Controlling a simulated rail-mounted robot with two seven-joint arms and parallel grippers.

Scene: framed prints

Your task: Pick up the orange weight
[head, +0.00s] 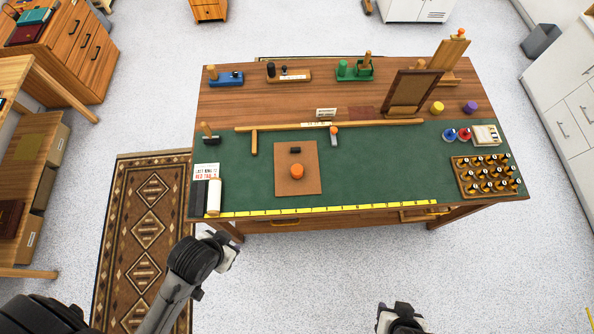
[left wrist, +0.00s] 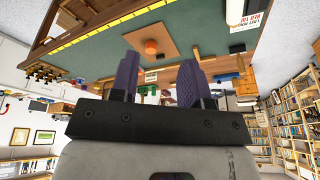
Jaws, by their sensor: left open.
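The orange weight (head: 297,172) is a short round disc on a brown board (head: 312,186) on the green mat of the desk. It also shows in the left wrist view (left wrist: 151,47), beyond the fingers and apart from them. My left gripper (head: 226,246) is in front of the desk's near left corner, left of and nearer than the weight. In the left wrist view its two purple fingers (left wrist: 160,72) are spread, with nothing between them. My right gripper (head: 398,316) shows only partly at the bottom edge, well away from the desk; its fingers are unclear.
A small dark block (head: 295,150) sits behind the weight on the board. A yellow ruler (head: 320,209) runs along the desk's front edge. A white roll (head: 214,198) lies at the left, a peg tray (head: 464,185) at the right. The mat around the board is mostly clear.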

